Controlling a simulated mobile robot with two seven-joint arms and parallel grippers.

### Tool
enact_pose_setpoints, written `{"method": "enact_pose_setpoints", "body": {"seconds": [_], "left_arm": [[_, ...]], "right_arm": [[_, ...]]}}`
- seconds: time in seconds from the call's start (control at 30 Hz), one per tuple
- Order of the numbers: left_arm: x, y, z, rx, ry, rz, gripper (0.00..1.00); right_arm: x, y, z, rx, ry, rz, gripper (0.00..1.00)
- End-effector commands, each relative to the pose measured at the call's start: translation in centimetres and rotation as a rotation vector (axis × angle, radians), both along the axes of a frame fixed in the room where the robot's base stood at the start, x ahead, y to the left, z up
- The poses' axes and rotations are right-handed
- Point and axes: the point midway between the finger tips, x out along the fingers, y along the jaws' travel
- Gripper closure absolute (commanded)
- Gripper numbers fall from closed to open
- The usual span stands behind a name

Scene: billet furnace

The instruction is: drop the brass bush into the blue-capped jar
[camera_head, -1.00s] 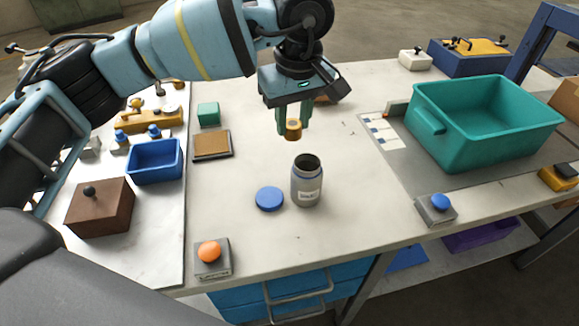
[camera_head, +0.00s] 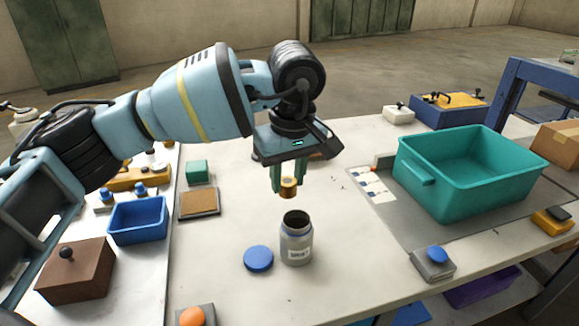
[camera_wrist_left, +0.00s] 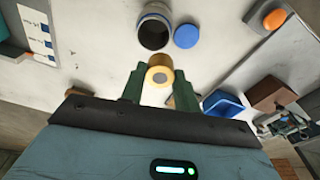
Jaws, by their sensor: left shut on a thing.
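My left gripper (camera_head: 288,188) is shut on the brass bush (camera_head: 288,187), a short ring with a hole. It holds the bush above the table, apart from the jar. The jar (camera_head: 297,242) is grey, with a label, and stands upright and open below the bush. Its blue cap (camera_head: 258,258) lies flat on the table beside it, to the left. In the left wrist view the bush (camera_wrist_left: 159,77) sits between the green fingers, and the open mouth of the jar (camera_wrist_left: 154,33) lies just beyond it. The right gripper is not in view.
A large teal bin (camera_head: 470,185) stands at the right. At the left are a blue tray (camera_head: 138,220), a brown box (camera_head: 75,270) and a green block (camera_head: 198,171). A blue button (camera_head: 435,257) and an orange button (camera_head: 191,317) sit near the front.

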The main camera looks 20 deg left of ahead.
Motion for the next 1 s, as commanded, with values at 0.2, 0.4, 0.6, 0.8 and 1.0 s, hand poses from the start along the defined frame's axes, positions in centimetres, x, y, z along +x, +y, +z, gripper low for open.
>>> {"method": "enact_pose_setpoints", "body": {"seconds": [0.2,0.4,0.6,0.8,1.0], "left_arm": [[0.0,0.0,-2.1,0.0,0.0,0.001,0.96],[0.0,0.0,-2.1,0.0,-0.003,0.001,0.96],[0.0,0.0,-2.1,0.0,-0.003,0.001,0.57],[0.0,0.0,-2.1,0.0,-0.001,0.001,0.44],[0.0,0.0,-2.1,0.001,-0.001,0.0,0.44]], "right_arm": [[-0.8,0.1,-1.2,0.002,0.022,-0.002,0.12],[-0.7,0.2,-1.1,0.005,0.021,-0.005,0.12],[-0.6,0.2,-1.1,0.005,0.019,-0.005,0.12],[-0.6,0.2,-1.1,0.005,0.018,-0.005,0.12],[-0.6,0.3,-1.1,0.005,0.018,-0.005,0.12]]}}
